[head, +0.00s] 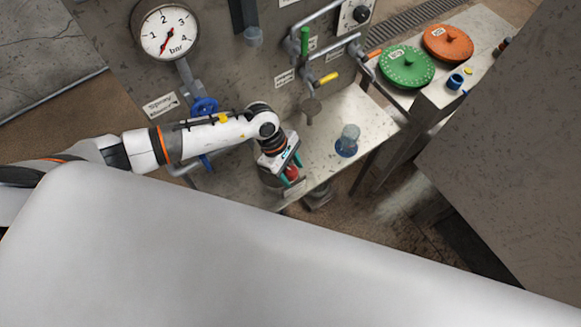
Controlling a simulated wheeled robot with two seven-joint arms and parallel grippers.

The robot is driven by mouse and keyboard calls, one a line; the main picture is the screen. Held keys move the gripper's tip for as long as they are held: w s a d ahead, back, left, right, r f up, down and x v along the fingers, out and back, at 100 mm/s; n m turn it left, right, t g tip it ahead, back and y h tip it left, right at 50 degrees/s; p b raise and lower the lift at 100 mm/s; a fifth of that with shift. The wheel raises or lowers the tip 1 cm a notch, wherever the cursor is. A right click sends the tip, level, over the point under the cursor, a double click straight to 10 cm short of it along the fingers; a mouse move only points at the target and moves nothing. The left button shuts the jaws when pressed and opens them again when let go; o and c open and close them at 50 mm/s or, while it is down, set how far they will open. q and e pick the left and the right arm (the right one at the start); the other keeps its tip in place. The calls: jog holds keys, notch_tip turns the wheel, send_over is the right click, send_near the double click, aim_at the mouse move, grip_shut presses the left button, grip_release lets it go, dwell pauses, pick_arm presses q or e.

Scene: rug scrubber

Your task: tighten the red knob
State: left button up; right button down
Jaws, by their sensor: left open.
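The red knob (291,173) shows as a small red piece between the teal fingers of my left gripper (290,179), low at the front of the machine's grey shelf. My left gripper points down and is open, with its fingers on either side of the knob. I cannot tell whether the fingers touch it. The gripper body hides part of the knob. My right gripper is not in view.
Green (405,66) and orange (447,43) discs lie on the right-hand table. A grey block (515,150) fills the right side.

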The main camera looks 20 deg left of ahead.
pick_arm(q)
jog(key=shift+c, duration=1.1)
jog(key=c, duration=0.8)
jog(key=shift+o, duration=0.3)
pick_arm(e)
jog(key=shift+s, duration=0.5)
pick_arm(q)
jog(key=shift+n, duration=0.3)
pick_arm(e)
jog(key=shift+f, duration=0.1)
pick_arm(q)
jog(key=shift+n+t, duration=1.2)
jog(key=shift+n, duration=1.4)
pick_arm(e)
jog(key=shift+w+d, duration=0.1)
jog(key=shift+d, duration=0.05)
